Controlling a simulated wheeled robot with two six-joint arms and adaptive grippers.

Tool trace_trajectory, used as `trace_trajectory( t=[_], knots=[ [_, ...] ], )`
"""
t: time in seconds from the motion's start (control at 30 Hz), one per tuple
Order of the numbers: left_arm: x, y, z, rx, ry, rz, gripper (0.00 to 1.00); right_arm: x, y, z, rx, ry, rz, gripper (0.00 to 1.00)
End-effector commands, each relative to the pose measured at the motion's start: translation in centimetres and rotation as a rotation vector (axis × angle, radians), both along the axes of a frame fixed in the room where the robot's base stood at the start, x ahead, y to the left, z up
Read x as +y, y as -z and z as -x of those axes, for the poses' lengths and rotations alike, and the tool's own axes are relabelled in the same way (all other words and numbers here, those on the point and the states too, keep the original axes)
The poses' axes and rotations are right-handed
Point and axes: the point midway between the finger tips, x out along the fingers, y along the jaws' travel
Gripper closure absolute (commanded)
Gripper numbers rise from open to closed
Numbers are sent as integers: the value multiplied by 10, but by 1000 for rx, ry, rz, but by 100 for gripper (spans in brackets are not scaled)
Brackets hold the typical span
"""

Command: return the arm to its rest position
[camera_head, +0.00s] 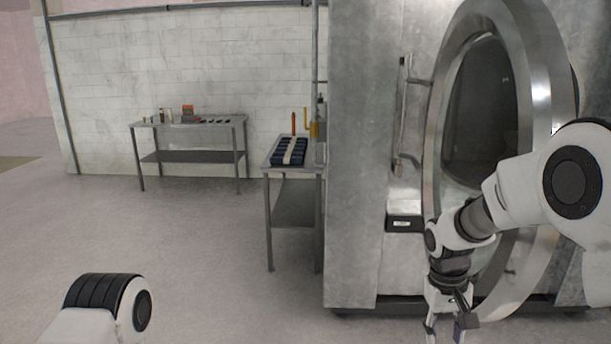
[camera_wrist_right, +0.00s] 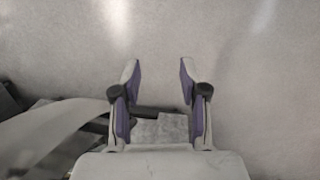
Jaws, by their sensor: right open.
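My right arm comes in from the right in the head view, in front of the large metal washer. Its gripper (camera_head: 445,330) points down at the bottom of the picture, partly cut off by the lower edge. In the right wrist view my right gripper (camera_wrist_right: 160,80) is open, with two purple-lined fingers apart and nothing between them. Bare grey floor shows beyond the fingertips. A part of my left arm shows at the bottom left of the head view, but its gripper is not visible.
The steel washer (camera_head: 355,150) has a round door (camera_head: 537,60) standing behind my right arm. A small metal table (camera_head: 295,172) with a dark stacked item (camera_head: 282,150) stands left of it. A longer table (camera_head: 150,123) stands by the tiled wall. The floor (camera_head: 200,250) at left is clear.

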Motion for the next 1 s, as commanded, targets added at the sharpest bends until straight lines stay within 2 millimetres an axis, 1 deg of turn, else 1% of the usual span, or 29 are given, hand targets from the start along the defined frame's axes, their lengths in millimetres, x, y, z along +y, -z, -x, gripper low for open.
trace_trajectory(
  t=[0.03,0.17,0.2,0.27,0.3,0.33,0.37,0.47,0.5,0.57,0.6,0.67,0.7,0.73,0.8,0.83,0.87,0.9,0.97,1.0],
  knots=[
    [0,6,0,0,0,0,57,0,19,5,28,1,-1,57],
    [0,14,0,0,0,0,57,-1,61,26,115,4,-5,57],
    [0,17,0,0,0,0,57,-1,76,35,148,6,-6,57],
    [0,21,0,0,0,0,57,-2,98,49,197,10,-9,57],
    [0,25,0,0,0,0,57,-1,117,61,231,12,-13,57],
    [0,28,0,0,0,0,57,-1,129,70,255,14,-15,57],
    [0,32,0,0,0,0,57,-1,147,81,280,15,-19,57],
    [0,45,0,0,0,0,57,1,207,125,366,23,-36,57],
    [0,51,0,0,0,0,57,2,234,148,397,25,-45,57],
    [0,60,0,0,0,0,57,4,275,186,433,30,-63,57],
    [0,66,0,0,0,0,57,6,300,214,449,35,-75,57],
    [0,75,0,0,0,0,57,9,335,257,459,45,-93,57],
    [0,82,0,0,0,0,57,11,356,288,453,53,-106,57],
    [0,86,0,0,0,0,57,13,369,310,437,60,-114,57],
    [0,90,0,1,0,0,57,15,382,341,355,68,-124,57],
    [0,89,0,1,0,0,57,15,382,346,306,69,-126,57],
    [0,87,0,1,0,0,57,15,380,346,250,69,-127,57],
    [0,85,0,1,0,0,57,15,377,340,172,65,-125,57],
    [0,85,0,0,0,0,57,14,375,328,69,56,-123,57],
    [0,85,0,0,0,0,57,13,375,318,9,50,-121,57]
  ],
)
